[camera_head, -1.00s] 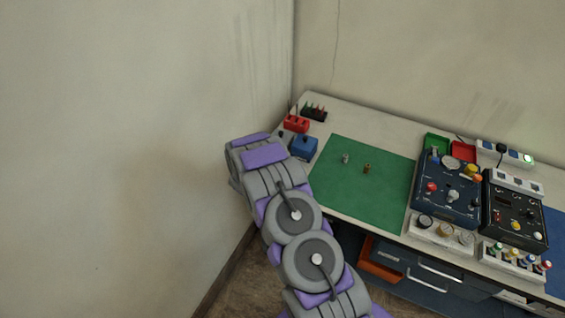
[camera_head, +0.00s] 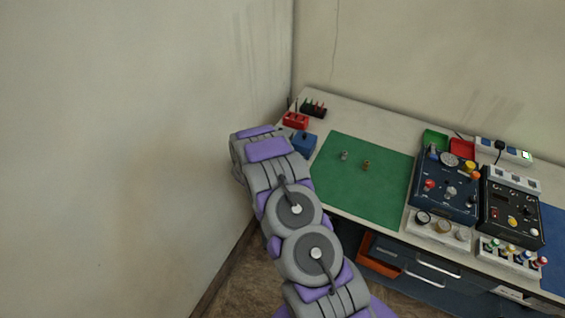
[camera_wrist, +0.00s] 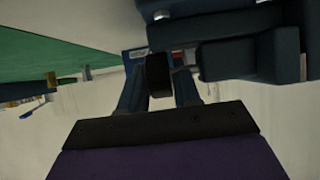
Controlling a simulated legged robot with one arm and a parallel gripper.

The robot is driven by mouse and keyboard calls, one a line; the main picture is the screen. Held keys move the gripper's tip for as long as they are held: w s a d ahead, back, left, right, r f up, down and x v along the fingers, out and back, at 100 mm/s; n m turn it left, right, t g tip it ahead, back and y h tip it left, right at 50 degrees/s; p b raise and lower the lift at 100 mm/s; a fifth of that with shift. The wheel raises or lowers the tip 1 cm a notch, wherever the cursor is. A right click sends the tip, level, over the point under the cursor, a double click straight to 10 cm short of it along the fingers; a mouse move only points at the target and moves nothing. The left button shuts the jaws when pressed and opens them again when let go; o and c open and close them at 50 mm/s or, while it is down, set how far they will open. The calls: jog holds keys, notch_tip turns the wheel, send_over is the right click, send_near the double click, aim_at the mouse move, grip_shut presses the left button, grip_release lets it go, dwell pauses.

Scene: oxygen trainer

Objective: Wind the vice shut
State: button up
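The vice is a blue block (camera_head: 304,143) at the left end of the bench in the head view, partly behind my arm. In the wrist view its dark blue body (camera_wrist: 225,55) fills the upper right, with bright metal bits along the top. A short black handle piece (camera_wrist: 158,75) hangs below it. My gripper (camera_wrist: 160,85) has one dark blue finger on each side of this black piece. The piece nearly fills the gap, but I cannot tell whether both fingers press on it. In the head view my gripper is hidden behind my arm.
A green mat (camera_head: 362,180) with two small fittings lies right of the vice. A red holder (camera_head: 295,121) and a dark rack (camera_head: 313,108) stand behind it. Control boxes (camera_head: 446,190) stand farther right. The wall is close on the left of my arm.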

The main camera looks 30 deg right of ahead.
jog(key=v, duration=1.7)
jog(key=shift+a+p, duration=0.25)
jog(key=shift+p, duration=0.15)
